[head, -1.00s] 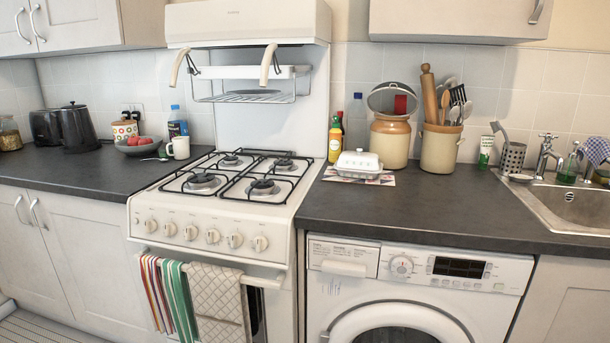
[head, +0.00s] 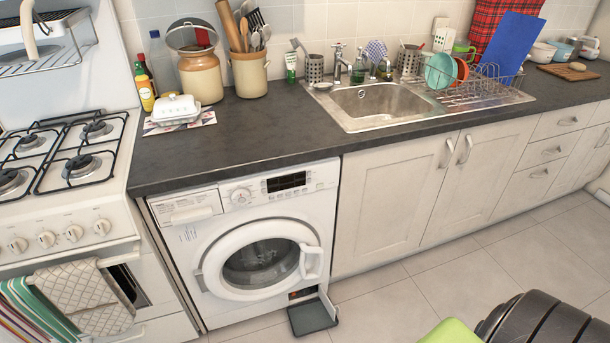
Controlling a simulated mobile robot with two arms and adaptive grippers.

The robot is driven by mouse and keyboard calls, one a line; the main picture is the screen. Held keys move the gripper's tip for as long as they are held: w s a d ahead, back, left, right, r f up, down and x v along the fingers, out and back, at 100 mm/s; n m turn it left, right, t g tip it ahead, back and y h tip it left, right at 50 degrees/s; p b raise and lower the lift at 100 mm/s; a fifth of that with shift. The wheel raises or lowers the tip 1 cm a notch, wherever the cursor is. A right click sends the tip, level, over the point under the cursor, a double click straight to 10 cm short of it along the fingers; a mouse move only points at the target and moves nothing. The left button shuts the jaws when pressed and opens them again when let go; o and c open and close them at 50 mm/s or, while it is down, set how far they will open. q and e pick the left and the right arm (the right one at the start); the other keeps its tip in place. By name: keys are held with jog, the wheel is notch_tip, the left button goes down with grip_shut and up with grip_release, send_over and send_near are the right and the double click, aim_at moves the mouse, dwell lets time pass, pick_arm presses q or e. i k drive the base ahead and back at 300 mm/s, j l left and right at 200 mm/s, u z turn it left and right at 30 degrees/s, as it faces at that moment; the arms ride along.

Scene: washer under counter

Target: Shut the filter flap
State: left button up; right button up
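The white washing machine (head: 212,235) stands under the dark counter, its round door (head: 262,262) closed or nearly so. The filter flap (head: 313,316) is at the machine's lower right corner. It is open, folded down and out towards the floor, with its grey inner face up. Above it the filter opening (head: 302,294) shows dark with a bit of red. Neither gripper can be made out in the head view. Black and green parts at the bottom right seem to be mine.
The gas cooker (head: 70,180) with hanging towels stands left of the machine. Cream cupboards (head: 395,200) run to the right under the sink (head: 380,103). The tiled floor (head: 400,305) before the machine and cupboards looks clear.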

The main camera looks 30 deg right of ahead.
aim_at(332, 310)
jog(key=l, duration=0.45)
jog(key=k+l+u, duration=0.15)
jog(key=l, duration=0.8)
jog(key=k+l+u, duration=0.1)
jog(key=l, duration=0.35)
jog(key=k+l+u, duration=0.1)
jog(key=l, duration=0.4)
jog(key=k+l, duration=0.15)
jog(key=l, duration=0.3)
jog(key=k+l+u, duration=0.15)
jog(key=l, duration=0.3)
jog(key=k+l, duration=0.1)
jog(key=l, duration=0.35)
jog(key=k+j+z, duration=0.85)
jog(key=j, duration=0.15)
jog(key=i, duration=0.1)
